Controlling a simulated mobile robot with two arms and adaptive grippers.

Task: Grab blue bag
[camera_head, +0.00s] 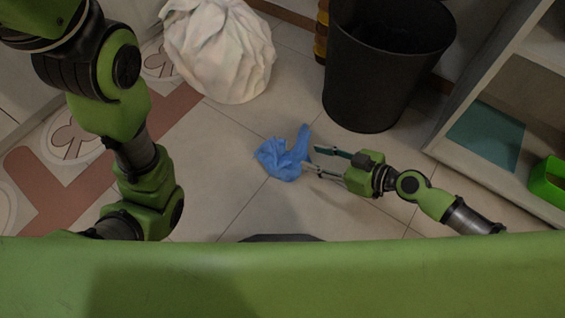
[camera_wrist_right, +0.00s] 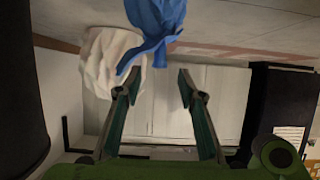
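The blue bag (camera_head: 281,158) lies crumpled on the tiled floor in the middle of the head view. It also shows at the top of the right wrist view (camera_wrist_right: 157,24). My right gripper (camera_head: 311,160) is at the right side of the bag in the head view, its two fingers spread toward it. In the right wrist view the gripper (camera_wrist_right: 157,84) is open with nothing between its fingertips. The bag shows beyond the fingers; I cannot tell whether one fingertip touches it. My left arm comes in from the left, and its gripper is not visible.
A white sack (camera_head: 219,50) stands behind the bag, left of a black bin (camera_head: 375,75). A shelf unit (camera_head: 447,135) with a green crate (camera_head: 547,182) is at the right. A red and white patterned mat (camera_head: 62,172) lies at the left. Floor left of the bag is clear.

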